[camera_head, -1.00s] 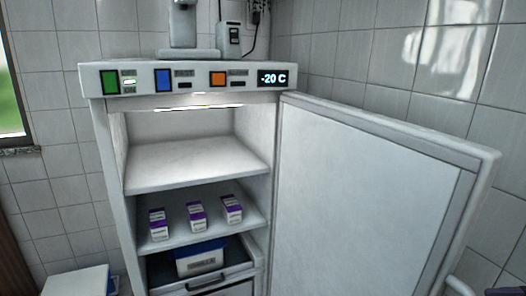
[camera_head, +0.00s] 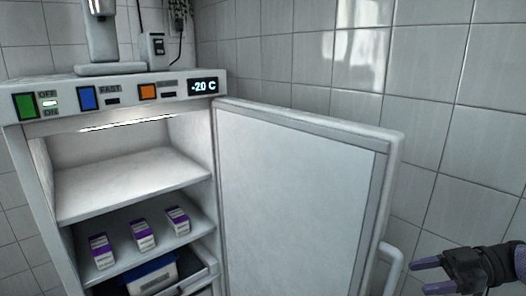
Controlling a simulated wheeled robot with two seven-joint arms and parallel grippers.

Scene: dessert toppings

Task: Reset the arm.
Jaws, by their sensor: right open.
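My right gripper (camera_head: 432,277) is at the lower right of the head view. Its two purple fingers are apart and empty, and they point left. It is to the right of the freezer door's white handle (camera_head: 391,268), with a gap between them in the picture. The freezer door (camera_head: 290,190) stands wide open to the right of the freezer body (camera_head: 40,181). My left gripper is not in view.
The upper shelf (camera_head: 130,182) is empty. Three purple-and-white boxes (camera_head: 143,235) stand on the shelf below. A blue-and-white box (camera_head: 152,275) sits in a drawer under them. A device (camera_head: 104,40) stands on top. Tiled wall (camera_head: 455,120) is behind the door.

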